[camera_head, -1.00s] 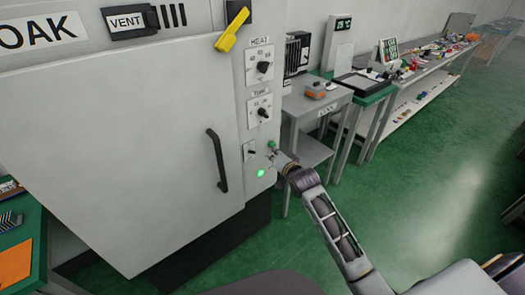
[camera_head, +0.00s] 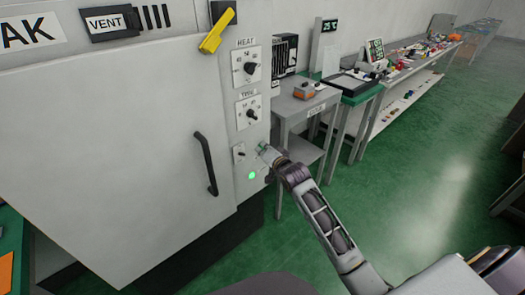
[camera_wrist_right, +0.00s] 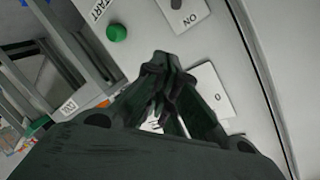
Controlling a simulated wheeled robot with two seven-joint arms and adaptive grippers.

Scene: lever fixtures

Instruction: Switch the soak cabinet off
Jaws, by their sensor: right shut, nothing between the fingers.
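The soak cabinet (camera_head: 120,140) is a large pale grey box at the left in the head view. Its control strip carries a HEAT knob (camera_head: 250,68), a second knob (camera_head: 251,114), a small toggle switch (camera_head: 240,153) and a lit green lamp (camera_head: 252,175). My right gripper (camera_head: 266,152) is shut and empty at the strip's lower right. The right wrist view shows its fingertips (camera_wrist_right: 165,62) close over the panel, between a green START button (camera_wrist_right: 117,33) and a white plate marked 0 (camera_wrist_right: 213,90), partly hidden. Contact cannot be told. My left gripper is out of view.
A yellow lever (camera_head: 214,36) and a black door handle (camera_head: 206,163) stick out from the cabinet. A grey side table (camera_head: 300,105) stands beside it, with benches behind. The green floor (camera_head: 400,200) at the right is open.

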